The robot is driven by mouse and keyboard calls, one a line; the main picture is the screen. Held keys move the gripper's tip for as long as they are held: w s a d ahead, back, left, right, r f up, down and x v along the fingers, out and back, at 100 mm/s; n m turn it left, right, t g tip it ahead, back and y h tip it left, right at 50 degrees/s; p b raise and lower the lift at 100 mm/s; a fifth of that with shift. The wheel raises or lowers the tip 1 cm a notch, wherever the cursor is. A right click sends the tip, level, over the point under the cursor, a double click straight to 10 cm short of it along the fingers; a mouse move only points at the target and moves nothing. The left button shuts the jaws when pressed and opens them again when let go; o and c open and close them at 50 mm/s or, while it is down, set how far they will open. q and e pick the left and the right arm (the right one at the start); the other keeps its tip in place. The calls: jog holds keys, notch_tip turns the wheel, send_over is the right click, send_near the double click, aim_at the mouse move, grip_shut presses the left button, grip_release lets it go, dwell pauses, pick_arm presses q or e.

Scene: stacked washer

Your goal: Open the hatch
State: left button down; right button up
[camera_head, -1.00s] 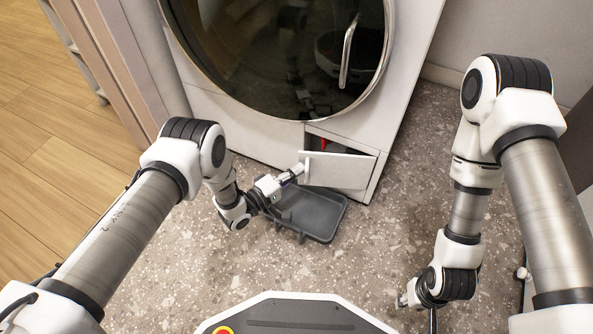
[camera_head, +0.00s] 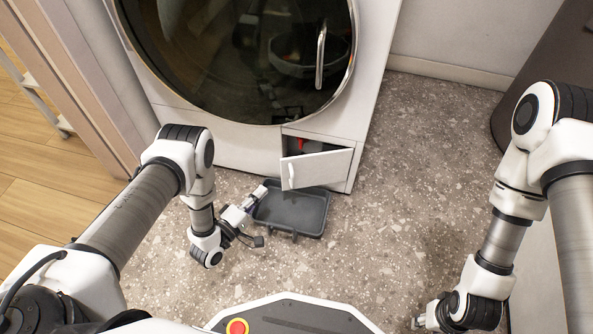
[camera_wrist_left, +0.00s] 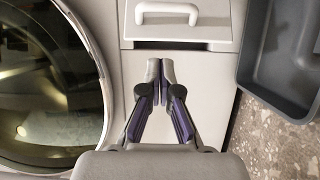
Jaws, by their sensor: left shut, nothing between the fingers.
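The hatch (camera_head: 315,168) is a small white flap low on the front of the washer, standing partly open with a dark gap above and behind it. Its white handle (camera_head: 291,176) is at its left end, and also shows at the top of the left wrist view (camera_wrist_left: 166,13). My left gripper (camera_head: 263,190) is just left of the handle, apart from it, above the tray. In the left wrist view its fingers (camera_wrist_left: 160,70) are together and empty. My right gripper (camera_head: 418,322) is low at the right, small and partly hidden by its wrist.
The washer's big round glass door (camera_head: 240,50) with a metal handle (camera_head: 321,55) is above the hatch. A dark grey tray (camera_head: 318,228) lies on the floor below it. Something red (camera_head: 303,146) shows inside the opening. Speckled floor (camera_head: 400,150) is clear to the right.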

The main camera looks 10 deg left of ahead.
pick_arm(q)
jog(key=b+x, duration=0.4)
jog(key=x, duration=0.6)
jog(key=shift+b, duration=0.35)
jog(key=shift+s+f, duration=0.1)
jog(key=shift+f, duration=0.05)
